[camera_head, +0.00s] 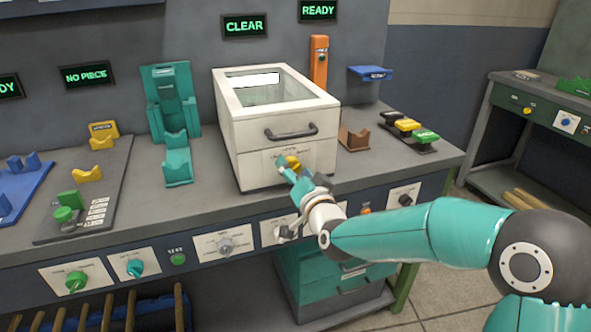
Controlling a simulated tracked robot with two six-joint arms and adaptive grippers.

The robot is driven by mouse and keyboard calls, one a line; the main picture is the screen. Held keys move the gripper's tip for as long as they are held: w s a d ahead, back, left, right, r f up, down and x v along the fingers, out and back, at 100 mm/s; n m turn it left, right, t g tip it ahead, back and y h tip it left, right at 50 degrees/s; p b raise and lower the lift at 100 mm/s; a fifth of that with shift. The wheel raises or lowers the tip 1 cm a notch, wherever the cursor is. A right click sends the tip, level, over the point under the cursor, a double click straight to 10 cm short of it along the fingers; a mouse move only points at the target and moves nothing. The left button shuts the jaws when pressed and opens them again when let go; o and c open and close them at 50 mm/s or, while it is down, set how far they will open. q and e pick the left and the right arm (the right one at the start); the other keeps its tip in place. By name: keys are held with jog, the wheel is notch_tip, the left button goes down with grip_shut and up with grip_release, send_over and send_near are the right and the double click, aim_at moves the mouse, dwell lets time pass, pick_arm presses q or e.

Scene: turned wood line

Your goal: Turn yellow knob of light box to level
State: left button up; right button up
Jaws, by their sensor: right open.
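The light box (240,133) is a white box with a glass-topped lid and a dark handle, standing on the grey bench. Its yellow knob (293,162) sits on a small label plate low on the front face. My right gripper (287,172) is at the front of the box, its fingertips at or just below the knob. It is open; whether a finger touches the knob I cannot tell. The fingers hide part of the knob and its plate, and the level markings are too small to read. My left gripper is not in view.
A teal stand (172,100) is left of the box. Panel knobs line the bench front below my gripper, including a grey one (225,246). Signs read CLEAR, READY and NO PIECE.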

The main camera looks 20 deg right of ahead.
jog(key=c, duration=1.1)
jog(key=shift+c, duration=0.2)
jog(key=shift+n+b, duration=0.3)
jog(key=shift+b, duration=0.05)
jog(key=shift+n+b, duration=1.05)
jog(key=shift+n, duration=0.75)
jog(key=shift+n+b, duration=0.4)
jog(key=shift+n, duration=2.5)
